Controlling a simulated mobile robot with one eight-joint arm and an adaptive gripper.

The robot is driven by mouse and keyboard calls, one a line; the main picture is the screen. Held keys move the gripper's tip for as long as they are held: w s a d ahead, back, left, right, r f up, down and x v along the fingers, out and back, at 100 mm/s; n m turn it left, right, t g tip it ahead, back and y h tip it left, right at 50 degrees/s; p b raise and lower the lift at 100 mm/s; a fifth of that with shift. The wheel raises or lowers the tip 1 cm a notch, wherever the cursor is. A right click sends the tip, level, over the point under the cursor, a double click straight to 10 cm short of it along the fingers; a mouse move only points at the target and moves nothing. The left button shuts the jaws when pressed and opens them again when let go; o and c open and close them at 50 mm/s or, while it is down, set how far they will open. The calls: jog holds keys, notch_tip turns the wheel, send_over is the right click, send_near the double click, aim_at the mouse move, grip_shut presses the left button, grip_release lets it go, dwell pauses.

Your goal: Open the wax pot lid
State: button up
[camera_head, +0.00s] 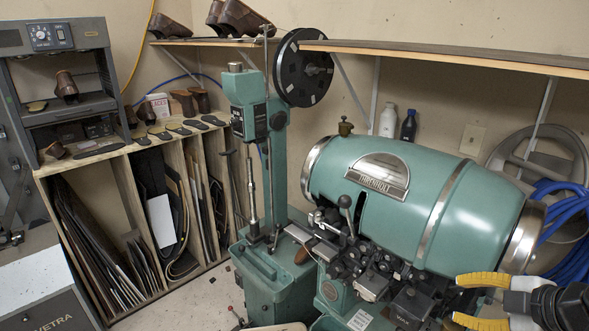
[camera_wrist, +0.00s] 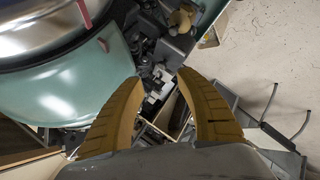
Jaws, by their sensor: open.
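The green sole stitcher (camera_head: 268,270) has a large green barrel-shaped body (camera_head: 415,200) with steel bands and a curved silver nameplate (camera_head: 380,175). I cannot tell for sure which part is the wax pot lid. My gripper (camera_head: 482,301), with yellow fingers, is open and empty at the lower right, in front of the barrel's right end. In the wrist view my gripper (camera_wrist: 160,84) has its fingers spread, with the green barrel (camera_wrist: 75,88) to the left.
Dark machine levers and linkages (camera_head: 365,265) crowd below the barrel. A wooden wall shelf (camera_head: 450,58) runs above it. Blue hose (camera_head: 567,225) hangs at the far right. A wooden rack (camera_head: 125,205) stands at left. Pale floor (camera_wrist: 270,60) shows at the wrist view's right.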

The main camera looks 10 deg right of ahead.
jog(key=a+f+m+g+h+b, duration=0.2)
jog(key=a+f+m+h+b, duration=0.1)
jog(key=a+f+m+b, duration=1.4)
notch_tip(320, 180, up, 19)
jog(key=m+g+h+p, duration=0.4)
jog(key=m+g+p, duration=0.4)
jog(key=m+p, duration=1.1)
send_over(411, 292)
jog(key=a+p, duration=0.2)
jog(key=a, duration=0.2)
jog(key=n, duration=0.2)
jog(key=x, duration=0.7)
jog(key=w+x, duration=0.1)
jog(key=x, duration=0.2)
jog(key=shift+f+b, duration=0.3)
jog(key=shift+f, duration=0.15)
